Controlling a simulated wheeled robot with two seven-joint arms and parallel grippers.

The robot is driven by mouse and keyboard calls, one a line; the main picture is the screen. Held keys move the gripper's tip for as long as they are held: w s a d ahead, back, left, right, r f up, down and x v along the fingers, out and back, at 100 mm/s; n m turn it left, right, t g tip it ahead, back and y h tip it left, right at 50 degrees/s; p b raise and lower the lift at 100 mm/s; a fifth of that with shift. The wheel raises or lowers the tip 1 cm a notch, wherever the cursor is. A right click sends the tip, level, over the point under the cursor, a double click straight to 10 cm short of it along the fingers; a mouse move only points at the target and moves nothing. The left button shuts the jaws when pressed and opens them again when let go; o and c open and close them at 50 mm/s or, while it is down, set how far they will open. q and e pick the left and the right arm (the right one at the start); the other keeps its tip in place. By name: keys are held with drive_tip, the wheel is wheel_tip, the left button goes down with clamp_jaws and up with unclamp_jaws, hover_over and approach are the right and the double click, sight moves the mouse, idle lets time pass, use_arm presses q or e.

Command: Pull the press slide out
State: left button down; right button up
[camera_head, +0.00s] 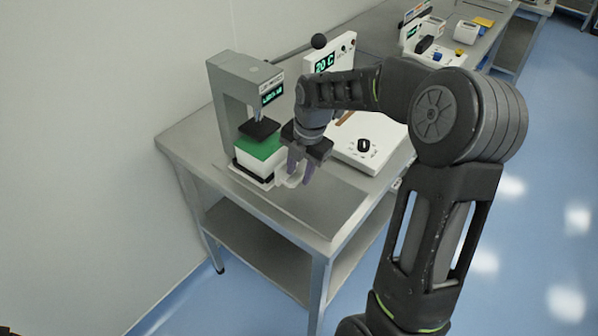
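The press (222,88) stands on the near end of the metal table, a grey frame with a small green-lit display and a dark press head (259,130). Its slide is a white block with a green top (258,148), sitting under the head. A pale handle (284,180) sticks out at the front of the slide. My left gripper is not in view.
A white device with a "20 C" display (325,63) and a black knob (364,145) stands close to the right, partly behind my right arm. More devices (438,52) stand farther back. The table's front strip (318,208) is bare. A wall runs along the left.

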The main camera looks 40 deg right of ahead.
drive_tip(key=shift+w+f, duration=0.1)
drive_tip(key=shift+f, duration=0.7)
clamp_jaws()
idle(0.9)
